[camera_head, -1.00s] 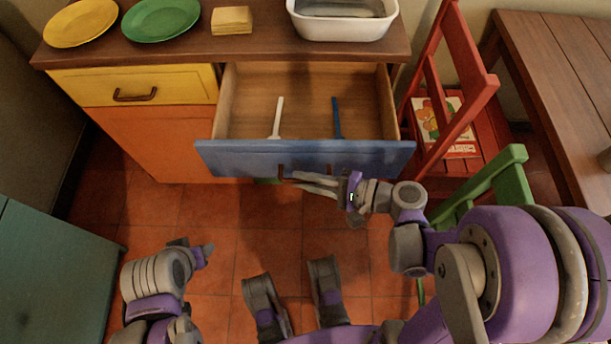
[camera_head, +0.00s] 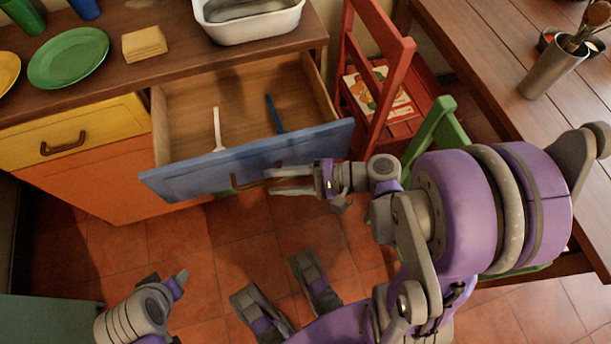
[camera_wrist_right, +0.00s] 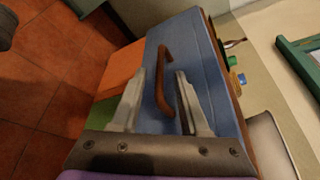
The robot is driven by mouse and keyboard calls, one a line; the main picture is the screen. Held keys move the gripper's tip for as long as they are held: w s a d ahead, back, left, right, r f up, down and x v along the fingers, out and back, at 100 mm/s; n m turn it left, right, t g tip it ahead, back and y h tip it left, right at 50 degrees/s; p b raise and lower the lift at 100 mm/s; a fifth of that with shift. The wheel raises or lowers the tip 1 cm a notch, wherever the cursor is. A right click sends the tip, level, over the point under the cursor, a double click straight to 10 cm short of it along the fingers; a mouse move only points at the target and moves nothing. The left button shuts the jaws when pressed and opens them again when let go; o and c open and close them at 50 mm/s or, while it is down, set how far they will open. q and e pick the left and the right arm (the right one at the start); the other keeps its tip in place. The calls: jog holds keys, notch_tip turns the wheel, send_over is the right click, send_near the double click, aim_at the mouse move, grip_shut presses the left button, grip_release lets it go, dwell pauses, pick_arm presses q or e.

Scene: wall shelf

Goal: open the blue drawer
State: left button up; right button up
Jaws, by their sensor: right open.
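The blue drawer (camera_head: 210,172) is pulled out of the cabinet, and its wooden inside shows. A white utensil (camera_head: 218,128) and a blue utensil (camera_head: 274,114) lie in it. My right gripper (camera_head: 269,181) is open just in front of the drawer's brown handle (camera_head: 237,187). In the right wrist view, the handle (camera_wrist_right: 163,70) stands on the blue front (camera_wrist_right: 205,80), and the open fingers (camera_wrist_right: 159,85) lie on either side of its near end. I cannot tell if they touch it. My left arm shows at the lower left; its jaws are unclear.
A red chair (camera_head: 365,75) and a green chair (camera_head: 430,125) stand right of the drawer, near a wooden table (camera_head: 480,60). A yellow drawer (camera_head: 100,125) is shut at left. The countertop holds a green plate (camera_head: 68,58) and white basin (camera_head: 250,25). Tiled floor (camera_head: 190,235) is clear in front.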

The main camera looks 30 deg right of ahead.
jog(key=v, duration=0.6)
jog(key=shift+p, duration=0.3)
jog(key=shift+s+d, duration=0.1)
